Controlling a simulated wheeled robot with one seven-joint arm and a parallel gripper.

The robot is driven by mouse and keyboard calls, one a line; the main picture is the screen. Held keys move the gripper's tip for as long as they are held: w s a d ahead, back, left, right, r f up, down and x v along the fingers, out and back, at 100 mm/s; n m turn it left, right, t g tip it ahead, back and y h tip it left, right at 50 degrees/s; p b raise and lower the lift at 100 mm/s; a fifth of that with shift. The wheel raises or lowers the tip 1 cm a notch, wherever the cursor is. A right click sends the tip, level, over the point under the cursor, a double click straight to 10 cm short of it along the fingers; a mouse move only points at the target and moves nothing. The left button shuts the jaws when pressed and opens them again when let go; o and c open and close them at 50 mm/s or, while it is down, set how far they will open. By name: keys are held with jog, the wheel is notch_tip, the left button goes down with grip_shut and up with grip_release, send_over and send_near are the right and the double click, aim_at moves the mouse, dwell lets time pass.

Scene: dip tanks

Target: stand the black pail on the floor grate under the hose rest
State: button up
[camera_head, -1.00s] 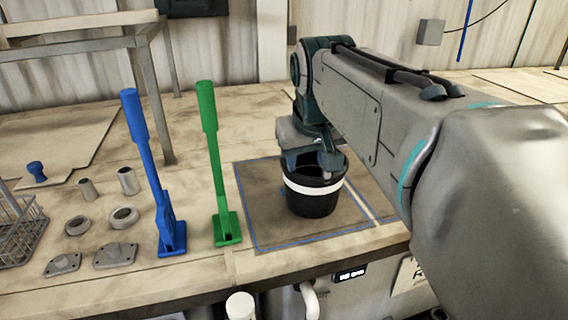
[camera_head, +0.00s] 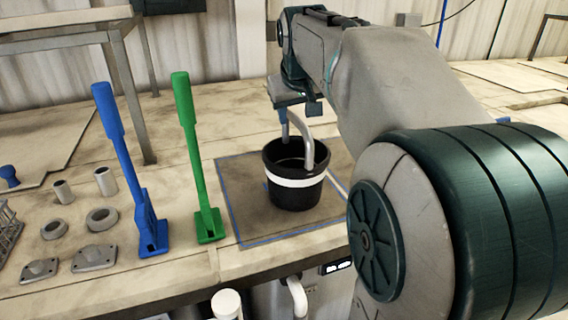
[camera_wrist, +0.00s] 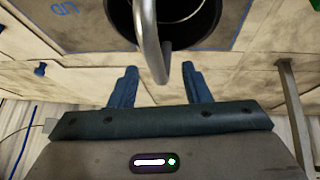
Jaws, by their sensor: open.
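The black pail (camera_head: 296,195) with a white band stands upright on the bench, inside a blue-outlined dark square (camera_head: 238,214). Its grey handle (camera_head: 308,150) stands up as an arch. My gripper (camera_head: 299,112) is open and empty, above the pail's far side near the top of the handle. In the wrist view, the open fingers of my gripper (camera_wrist: 160,86) point toward the handle (camera_wrist: 152,45), whose bend reaches between their tips. The pail's dark mouth (camera_wrist: 185,15) lies beyond. The floor grate and the hose rest are not in view.
Green (camera_head: 193,150) and blue (camera_head: 130,170) upright levers stand left of the pail. Rings, cylinders and flanged parts (camera_head: 94,257) lie farther left, beside a wire basket (camera_head: 8,235). A metal frame (camera_head: 125,80) stands behind them. White pipes (camera_head: 297,297) show below the bench's front edge.

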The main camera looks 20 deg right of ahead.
aim_at(297, 119)
jog(key=shift+d+p+x, duration=0.15)
jog(key=shift+p+x, duration=0.2)
jog(key=shift+x, duration=1.2)
jog(key=shift+d+p+x, duration=0.15)
jog(key=shift+p+x, duration=0.2)
jog(key=shift+x, duration=1.2)
grip_shut()
